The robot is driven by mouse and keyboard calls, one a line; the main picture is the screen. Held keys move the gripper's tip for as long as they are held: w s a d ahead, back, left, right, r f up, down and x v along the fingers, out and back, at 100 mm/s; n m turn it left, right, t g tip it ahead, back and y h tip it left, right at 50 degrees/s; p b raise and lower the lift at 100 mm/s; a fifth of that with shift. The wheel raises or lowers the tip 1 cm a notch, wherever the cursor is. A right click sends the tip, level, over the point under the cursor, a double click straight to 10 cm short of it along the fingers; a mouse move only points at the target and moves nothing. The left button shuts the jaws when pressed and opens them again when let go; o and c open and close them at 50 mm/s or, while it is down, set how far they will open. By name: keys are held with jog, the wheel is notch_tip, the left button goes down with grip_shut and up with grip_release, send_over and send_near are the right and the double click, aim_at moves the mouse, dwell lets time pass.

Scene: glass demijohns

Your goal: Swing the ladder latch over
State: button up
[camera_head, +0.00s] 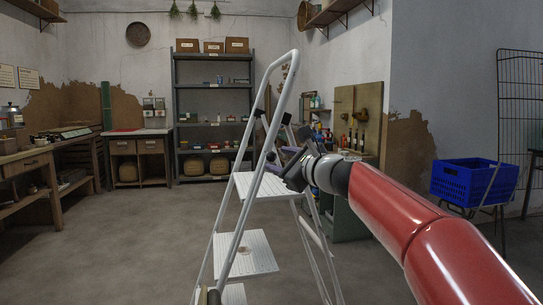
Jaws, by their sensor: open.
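A grey metal stepladder (248,215) stands upright and spread in the middle of the view, with light flat treads. Small dark fittings show on its frame near the top (260,113) and beside my gripper; I cannot tell which one is the latch. My gripper (284,166) is at the end of my red arm, which reaches in from the lower right. The gripper is beside the ladder's upper right side, just above the top tread. It is open. Its fingertips are small and partly mixed with the ladder's dark parts, so contact cannot be told.
A blue crate (472,181) stands on a support at the right, near a wire rack (521,105). A workbench with a board (358,110) and bottles is behind the arm. Shelving (213,100) stands at the back, and benches line the left. The floor at left is clear.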

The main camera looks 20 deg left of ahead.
aim_at(275, 159)
jog(key=shift+p+x, duration=0.6)
jog(key=shift+x, duration=1.6)
jog(key=shift+c, duration=0.5)
jog(key=shift+f, duration=0.15)
grip_shut()
